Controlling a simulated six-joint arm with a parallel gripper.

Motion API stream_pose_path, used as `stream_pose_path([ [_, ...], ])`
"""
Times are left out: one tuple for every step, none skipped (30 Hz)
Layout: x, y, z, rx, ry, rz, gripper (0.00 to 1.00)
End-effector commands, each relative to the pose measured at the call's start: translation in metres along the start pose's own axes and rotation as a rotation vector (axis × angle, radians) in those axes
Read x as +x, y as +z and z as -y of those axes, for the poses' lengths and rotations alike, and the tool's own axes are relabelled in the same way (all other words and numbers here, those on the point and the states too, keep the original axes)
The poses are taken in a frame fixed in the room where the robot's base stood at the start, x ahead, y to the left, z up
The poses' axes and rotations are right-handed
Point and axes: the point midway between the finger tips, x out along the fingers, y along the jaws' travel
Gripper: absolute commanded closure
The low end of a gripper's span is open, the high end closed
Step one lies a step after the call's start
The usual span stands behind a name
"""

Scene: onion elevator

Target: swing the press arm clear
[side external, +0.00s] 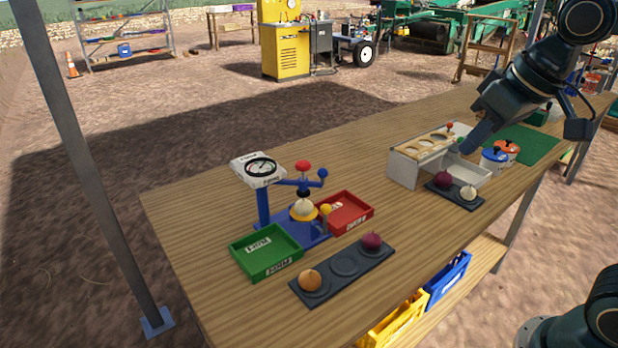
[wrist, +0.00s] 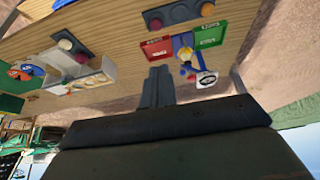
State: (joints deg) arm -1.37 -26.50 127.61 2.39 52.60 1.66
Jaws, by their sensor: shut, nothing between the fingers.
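The blue press (side external: 264,207) stands on the table's left part, with a round dial gauge (side external: 261,167) on its post. Its blue press arm (side external: 290,183) reaches out to a red knob (side external: 303,165) and a blue ball (side external: 322,173). A white onion (side external: 303,206) sits on a yellow seat under the arm's black foot; whether they touch I cannot tell. The press also shows small in the wrist view (wrist: 187,58). My gripper (side external: 468,146) is shut and empty, by the white holed box to the right, well away from the press. Its closed fingers (wrist: 157,72) show in the wrist view.
A green tray (side external: 266,268) and a red tray (side external: 366,206) flank the press. A dark rack (side external: 343,280) with two onions lies in front. The white holed box (side external: 404,172), a second onion rack and two lidded pots stand right. The table between is clear.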

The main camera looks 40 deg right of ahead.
Motion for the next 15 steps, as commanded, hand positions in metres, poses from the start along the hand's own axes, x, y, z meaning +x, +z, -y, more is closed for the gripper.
stream_pose_path([
  [0.003, -0.014, 0.001, 0.005, 0.002, 0.008, 1.00],
  [0.004, -0.021, 0.001, 0.008, 0.003, 0.010, 1.00],
  [0.006, -0.031, 0.002, 0.012, 0.005, 0.013, 1.00],
  [0.008, -0.038, 0.003, 0.015, 0.006, 0.015, 1.00],
  [0.010, -0.046, 0.004, 0.018, 0.007, 0.018, 1.00],
  [0.013, -0.056, 0.004, 0.021, 0.009, 0.021, 1.00],
  [0.015, -0.063, 0.005, 0.024, 0.010, 0.023, 1.00],
  [0.018, -0.070, 0.006, 0.027, 0.012, 0.025, 1.00],
  [0.021, -0.080, 0.007, 0.032, 0.014, 0.028, 1.00],
  [0.025, -0.086, 0.007, 0.035, 0.015, 0.031, 1.00],
  [0.028, -0.093, 0.008, 0.038, 0.016, 0.034, 1.00],
  [0.032, -0.103, 0.009, 0.043, 0.018, 0.037, 1.00],
  [0.035, -0.110, 0.010, 0.046, 0.019, 0.038, 1.00],
  [0.039, -0.116, 0.011, 0.049, 0.021, 0.042, 1.00],
  [0.045, -0.125, 0.012, 0.053, 0.023, 0.045, 1.00],
])
